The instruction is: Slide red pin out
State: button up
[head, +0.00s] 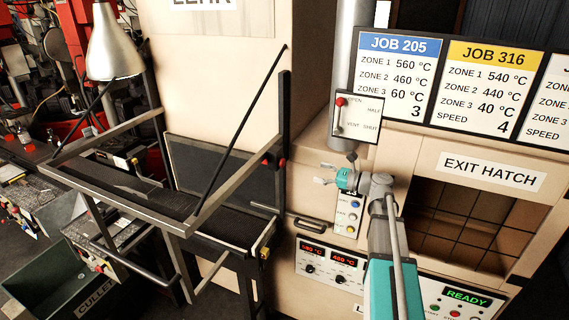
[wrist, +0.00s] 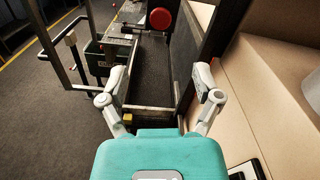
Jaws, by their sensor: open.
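Small red pieces, one a possible red pin (head: 282,163), show on the dark upright post of the gate frame in the head view. I cannot tell which piece is the pin. In the wrist view a large red round disc (wrist: 160,18) is at the top, beside a dark post; I cannot tell whether it is the pin's head. My gripper (head: 324,173) points left towards the post, to the right of the red pieces and apart from them. In the wrist view my gripper (wrist: 160,84) is open, with nothing between its fingers.
The metal gate frame (head: 110,137) extends left over a dark belt (head: 235,227). A lever panel (head: 355,117) with a red knob is above my gripper. A button panel (head: 349,214) is just below. A green cullet bin (head: 60,280) stands at lower left. Beige oven wall is close on the right.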

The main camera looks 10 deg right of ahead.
aim_at(284, 164)
jog(key=x, duration=1.3)
jog(key=shift+w+a, duration=0.25)
jog(key=shift+a, duration=0.05)
grip_shut()
